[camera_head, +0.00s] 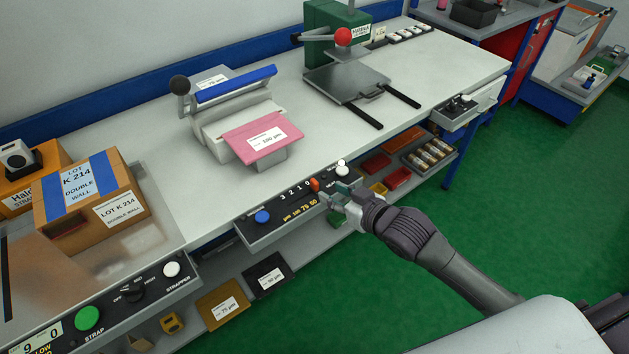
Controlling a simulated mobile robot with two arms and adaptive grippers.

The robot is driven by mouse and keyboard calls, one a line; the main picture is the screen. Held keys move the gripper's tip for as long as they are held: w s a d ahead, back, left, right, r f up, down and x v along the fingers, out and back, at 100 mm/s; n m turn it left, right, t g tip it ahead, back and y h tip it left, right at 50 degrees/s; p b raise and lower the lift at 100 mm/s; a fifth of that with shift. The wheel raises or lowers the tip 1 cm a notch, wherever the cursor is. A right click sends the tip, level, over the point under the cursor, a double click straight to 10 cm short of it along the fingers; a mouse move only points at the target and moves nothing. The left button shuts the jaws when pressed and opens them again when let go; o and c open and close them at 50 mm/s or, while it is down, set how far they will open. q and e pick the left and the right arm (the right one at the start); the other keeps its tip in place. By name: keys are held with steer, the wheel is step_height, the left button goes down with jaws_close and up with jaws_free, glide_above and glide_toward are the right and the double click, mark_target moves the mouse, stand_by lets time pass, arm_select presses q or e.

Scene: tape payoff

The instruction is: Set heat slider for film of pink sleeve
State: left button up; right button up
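The pink sleeve (257,139) lies on the support at the front of the sealer (238,112), with a label that reads 100 µm. The heat panel (268,227) on the bench's front edge carries the figures 3 2 1 0 and a yellow µm scale that seems to read 100, 75, 50. The orange-red slider knob (315,184) is at the right end of the figures, by the 0. My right gripper (335,194) is just right of the knob, low at the panel; its finger gap is too small to judge. My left gripper is out of view.
A blue knob (262,217) and a white knob (342,167) are on the same panel. A green press (338,35) stands behind right. A carton (91,201) sits at left above the strapper controls. Sleeves and bins fill the lower shelf; green floor is free at right.

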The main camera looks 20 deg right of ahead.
mark_target(318, 185)
steer(key=x, duration=0.8)
steer(key=shift+w+f, duration=0.15)
steer(key=shift+w, duration=0.1)
jaws_close()
